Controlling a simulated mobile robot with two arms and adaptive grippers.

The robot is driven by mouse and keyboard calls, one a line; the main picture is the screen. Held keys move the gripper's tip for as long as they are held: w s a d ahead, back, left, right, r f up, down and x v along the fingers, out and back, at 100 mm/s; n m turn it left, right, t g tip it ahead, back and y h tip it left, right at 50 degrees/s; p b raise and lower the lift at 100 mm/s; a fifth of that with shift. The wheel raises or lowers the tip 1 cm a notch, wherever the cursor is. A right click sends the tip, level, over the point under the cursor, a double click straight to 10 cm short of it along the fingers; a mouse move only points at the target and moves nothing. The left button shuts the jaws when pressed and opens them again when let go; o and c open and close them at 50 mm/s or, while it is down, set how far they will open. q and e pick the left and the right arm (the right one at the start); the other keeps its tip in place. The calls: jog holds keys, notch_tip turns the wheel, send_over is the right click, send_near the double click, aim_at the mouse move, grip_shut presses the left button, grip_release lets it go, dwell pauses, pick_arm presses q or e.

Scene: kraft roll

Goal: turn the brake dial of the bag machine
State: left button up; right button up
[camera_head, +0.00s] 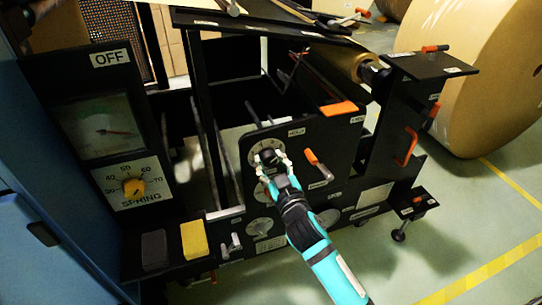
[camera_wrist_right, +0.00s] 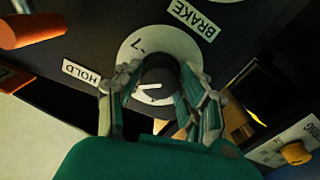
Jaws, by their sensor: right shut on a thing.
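The brake dial (camera_head: 270,156) is a black round knob on a pale scale plate, on the dark front panel of the bag machine (camera_head: 335,135). In the right wrist view the dial knob (camera_wrist_right: 157,80) has a white pointer line, and a BRAKE label (camera_wrist_right: 193,18) sits by the scale. My right gripper (camera_head: 272,166) is shut on the knob, one finger on each side. In the right wrist view the fingers of the gripper (camera_wrist_right: 155,92) flank the knob and hide part of the scale. My left gripper is not in view.
An orange-handled lever (camera_head: 318,164) is just right of the dial, near a HOLD label (camera_wrist_right: 81,72). A large kraft roll (camera_head: 480,75) stands at the right. Open floor (camera_head: 430,230) lies in front.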

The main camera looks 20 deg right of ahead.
jog(key=shift+r+n+p, duration=0.2)
jog(key=shift+n+p, duration=0.1)
jog(key=shift+n, duration=0.2)
jog(key=n+p, duration=0.2)
jog(key=n, duration=0.2)
jog(key=shift+n, duration=0.3)
jog(key=n+p, duration=0.2)
jog(key=n, duration=0.7)
jog(key=shift+p, duration=0.4)
jog(key=n, duration=0.3)
jog(key=shift+n+p, duration=0.3)
jog(key=shift+p, duration=0.1)
jog(key=n, duration=0.2)
jog(key=shift+n+p, duration=0.3)
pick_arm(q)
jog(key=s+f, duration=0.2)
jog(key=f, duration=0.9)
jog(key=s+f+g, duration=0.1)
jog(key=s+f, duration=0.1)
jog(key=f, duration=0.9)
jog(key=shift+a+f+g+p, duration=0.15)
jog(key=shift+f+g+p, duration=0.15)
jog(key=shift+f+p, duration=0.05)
pick_arm(e)
jog(key=shift+f+n, duration=0.1)
jog(key=shift+n, duration=1.5)
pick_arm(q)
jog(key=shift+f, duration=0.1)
